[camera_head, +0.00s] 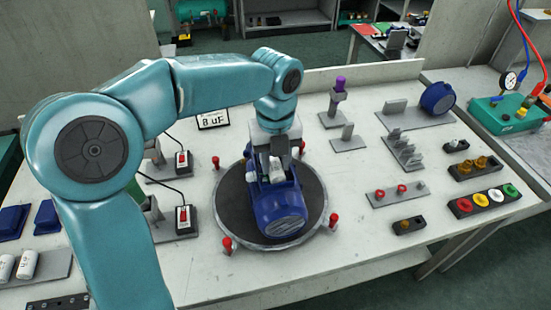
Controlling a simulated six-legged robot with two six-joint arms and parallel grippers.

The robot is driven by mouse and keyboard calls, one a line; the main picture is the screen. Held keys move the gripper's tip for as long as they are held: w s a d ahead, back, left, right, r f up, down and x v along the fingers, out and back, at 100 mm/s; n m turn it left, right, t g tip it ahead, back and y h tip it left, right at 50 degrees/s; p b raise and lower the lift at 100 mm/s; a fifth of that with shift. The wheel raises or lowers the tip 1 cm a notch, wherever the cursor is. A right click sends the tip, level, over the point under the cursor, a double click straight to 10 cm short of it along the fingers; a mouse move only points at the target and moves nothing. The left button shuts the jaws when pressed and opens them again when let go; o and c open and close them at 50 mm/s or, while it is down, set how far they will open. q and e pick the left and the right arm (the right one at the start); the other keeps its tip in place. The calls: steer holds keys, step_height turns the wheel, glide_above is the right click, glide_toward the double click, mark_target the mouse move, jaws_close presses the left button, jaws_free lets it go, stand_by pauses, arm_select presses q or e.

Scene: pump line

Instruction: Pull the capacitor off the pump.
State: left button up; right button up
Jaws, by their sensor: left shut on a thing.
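The blue pump (278,208) sits on a dark round plate (238,213) with a light rim, in the middle of the table. My left arm reaches in from the left, and its gripper (277,170) points down over the top of the pump. The gripper is shut on a small pale part at the pump's top, which looks like the capacitor (276,164). The fingers hide much of it, and I cannot tell whether it still touches the pump. My right gripper is not in view.
Red posts (227,244) stand around the plate. Small switch boxes (184,217) with cables are to its left. White cylinders (28,264) lie in a holder at the far left. Racks of fittings (483,200) and a blue round part (437,97) are on the right. The front table strip is clear.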

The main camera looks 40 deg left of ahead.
arm_select(q)
steer(key=shift+w, duration=0.1)
steer(key=shift+r+p, duration=2.1)
steer(key=shift+p, duration=0.05)
